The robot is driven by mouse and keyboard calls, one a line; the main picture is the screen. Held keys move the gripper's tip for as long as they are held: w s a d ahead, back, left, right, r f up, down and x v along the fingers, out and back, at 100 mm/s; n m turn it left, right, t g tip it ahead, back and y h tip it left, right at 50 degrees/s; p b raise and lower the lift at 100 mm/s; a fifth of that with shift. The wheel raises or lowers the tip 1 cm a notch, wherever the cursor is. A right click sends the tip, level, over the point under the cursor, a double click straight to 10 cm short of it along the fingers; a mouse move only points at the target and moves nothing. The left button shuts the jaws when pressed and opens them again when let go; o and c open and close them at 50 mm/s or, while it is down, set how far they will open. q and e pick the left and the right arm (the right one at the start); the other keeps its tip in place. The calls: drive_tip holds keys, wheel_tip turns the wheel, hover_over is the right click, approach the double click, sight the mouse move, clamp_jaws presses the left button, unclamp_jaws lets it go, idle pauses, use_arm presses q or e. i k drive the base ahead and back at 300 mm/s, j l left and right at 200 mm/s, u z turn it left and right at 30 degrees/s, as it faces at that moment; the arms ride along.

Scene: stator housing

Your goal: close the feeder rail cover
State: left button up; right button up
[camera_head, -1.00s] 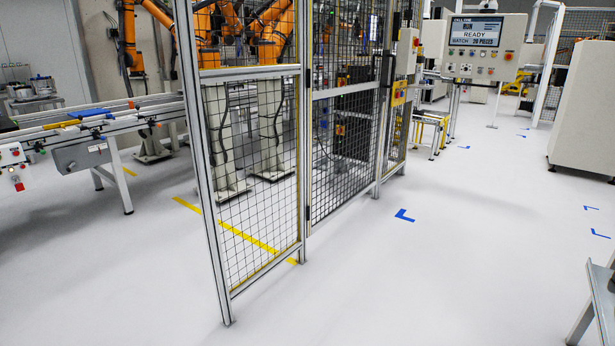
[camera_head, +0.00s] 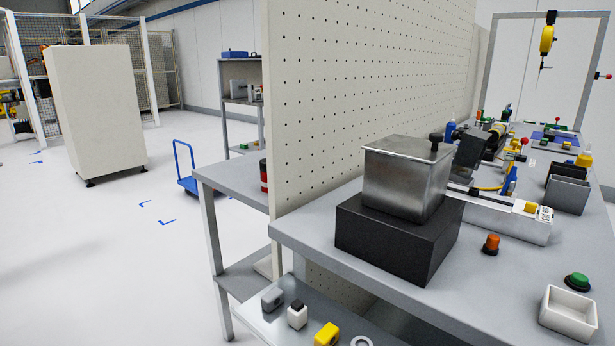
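On the workbench at right, a steel box (camera_head: 400,185) with a flat top and a black knob (camera_head: 436,138) stands on a black block (camera_head: 395,240). Behind it, a long light-grey rail-like housing (camera_head: 510,222) lies along the bench. A dark tilted panel (camera_head: 467,160) stands up next to the steel box, which partly hides it. I cannot tell for certain whether this panel is the feeder rail cover. Neither of my grippers is in view.
A perforated panel (camera_head: 370,90) rises along the bench's back. An orange button (camera_head: 491,244), a green button (camera_head: 577,281) and a white tray (camera_head: 568,315) are near the front. A blue cart (camera_head: 187,175) and a beige cabinet (camera_head: 97,115) stand left. Floor between is open.

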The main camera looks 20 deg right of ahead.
sight(473, 145)
drive_tip(key=i+j+z, duration=0.15)
drive_tip(key=i+z, duration=0.15)
drive_tip(key=z, duration=0.2)
drive_tip(key=i+j+z, duration=0.25)
drive_tip(key=z, duration=0.25)
drive_tip(key=i+j+z, duration=0.2)
drive_tip(key=j+z, duration=0.15)
drive_tip(key=z, duration=0.15)
drive_tip(key=i+j+z, duration=0.1)
drive_tip(key=j+z, duration=0.75)
drive_tip(key=z, duration=0.15)
drive_tip(key=k+j+u, duration=0.25)
drive_tip(key=k+u, duration=0.2)
drive_tip(key=u, duration=0.15)
drive_tip(key=k+u, duration=0.5)
drive_tip(key=u, duration=0.2)
